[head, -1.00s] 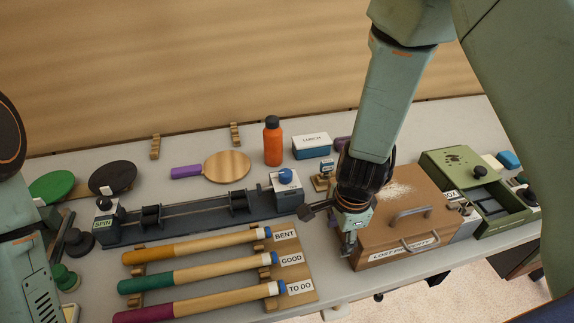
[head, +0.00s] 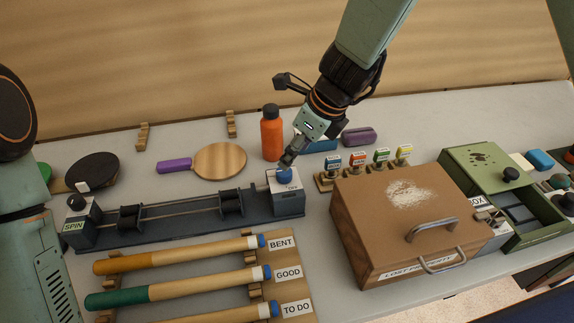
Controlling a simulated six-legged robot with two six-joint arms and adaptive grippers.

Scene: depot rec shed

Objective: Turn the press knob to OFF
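The blue knob (head: 285,175) sits on top of the grey box (head: 287,204) at the right end of the long roller rig. My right gripper (head: 289,158) points down at the knob from above, its dark fingertips at or just over the knob's top. Whether they touch it, and whether the fingers are parted, I cannot tell.
An orange bottle (head: 271,137) stands just behind the knob. Several stamps (head: 357,170) and a brown lost property box (head: 385,225) stand to the right.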

